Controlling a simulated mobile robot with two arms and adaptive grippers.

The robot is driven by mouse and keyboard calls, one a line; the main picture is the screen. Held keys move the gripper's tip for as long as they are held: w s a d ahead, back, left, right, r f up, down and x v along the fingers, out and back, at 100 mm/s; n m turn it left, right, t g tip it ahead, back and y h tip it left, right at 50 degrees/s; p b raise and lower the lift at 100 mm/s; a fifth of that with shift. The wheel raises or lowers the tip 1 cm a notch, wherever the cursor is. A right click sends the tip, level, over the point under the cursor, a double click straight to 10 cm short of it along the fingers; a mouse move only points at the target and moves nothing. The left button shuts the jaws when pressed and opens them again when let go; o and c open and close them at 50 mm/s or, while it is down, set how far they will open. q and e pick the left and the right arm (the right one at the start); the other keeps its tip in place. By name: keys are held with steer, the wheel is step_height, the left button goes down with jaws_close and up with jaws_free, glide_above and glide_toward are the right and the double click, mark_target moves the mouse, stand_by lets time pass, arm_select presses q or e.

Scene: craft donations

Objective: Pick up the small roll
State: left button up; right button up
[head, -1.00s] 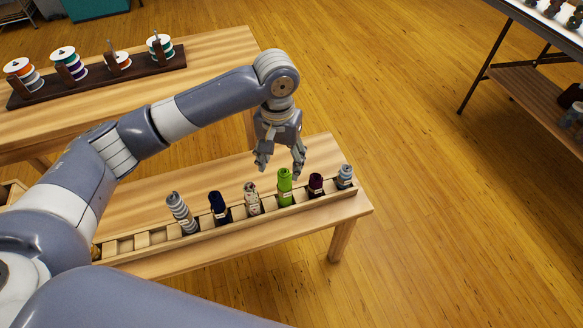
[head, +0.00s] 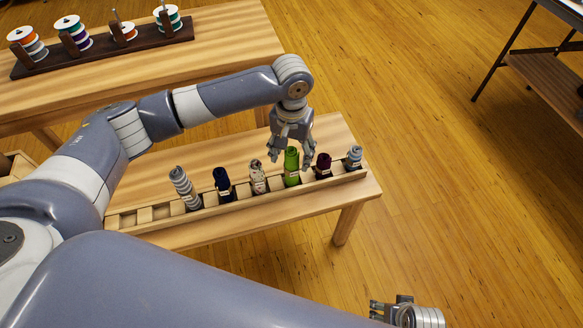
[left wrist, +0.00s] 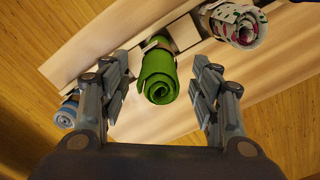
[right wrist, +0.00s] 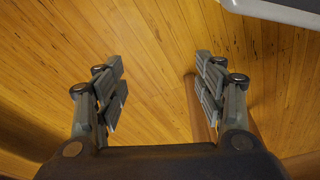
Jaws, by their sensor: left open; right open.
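Several fabric rolls stand in a long wooden rack (head: 240,205): grey striped (head: 184,187), navy (head: 222,184), patterned white (head: 258,178), bright green (head: 292,168), dark purple (head: 322,166) and grey-blue (head: 354,157). The purple one looks short. My left gripper (head: 290,158) is open and points down over the green roll. In the left wrist view the green roll (left wrist: 158,82) lies between the open fingers, with the patterned roll (left wrist: 240,25) at upper right and the grey-blue roll (left wrist: 67,115) beside the left finger. My right gripper (right wrist: 162,85) is open and empty over the floor.
The rack stands on a light wooden table (head: 240,160). A second table (head: 225,40) behind it holds a dark spool stand (head: 110,50) with coloured spools. A shelved table (head: 550,75) is at upper right. Bare floor (head: 440,170) lies to the right.

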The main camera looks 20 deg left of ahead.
arm_select(q)
steer(key=shift+f, duration=1)
arm_select(e)
steer(key=shift+w+r, duration=0.2)
steer(key=shift+r, duration=0.75)
arm_select(q)
steer(key=shift+c, duration=0.2)
steer(key=c, duration=1.1)
steer(key=shift+r, duration=0.1)
